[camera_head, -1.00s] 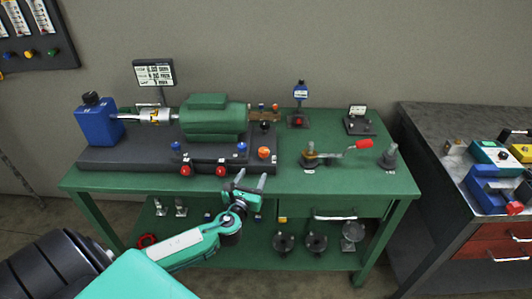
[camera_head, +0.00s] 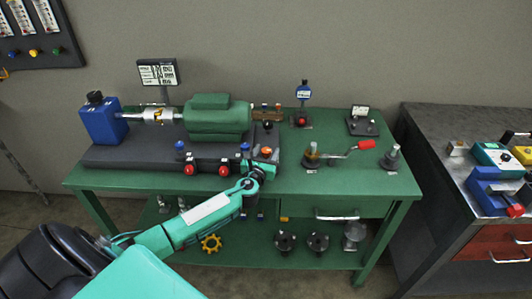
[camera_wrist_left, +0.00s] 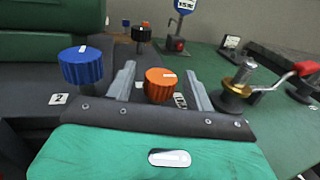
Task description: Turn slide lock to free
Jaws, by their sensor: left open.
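An orange knob (camera_head: 266,151) stands at the right front of the dark machine base (camera_head: 118,157); a blue knob (camera_head: 245,147) is to its left. I cannot tell from the pictures which knob is the slide lock. My left gripper (camera_head: 261,162) is at the orange knob and partly covers the base there. In the left wrist view, the open fingers (camera_wrist_left: 162,77) lie to either side of the orange knob (camera_wrist_left: 160,90), with small gaps showing. The blue knob (camera_wrist_left: 82,66) is outside the left finger. My right gripper is not in view.
A green motor (camera_head: 217,118) and blue block (camera_head: 103,122) sit on the base. Red knobs (camera_head: 223,169) line its front. A red-handled crank (camera_head: 366,145) stands to the right on the green table (camera_head: 337,187). Bare tabletop lies between base and crank.

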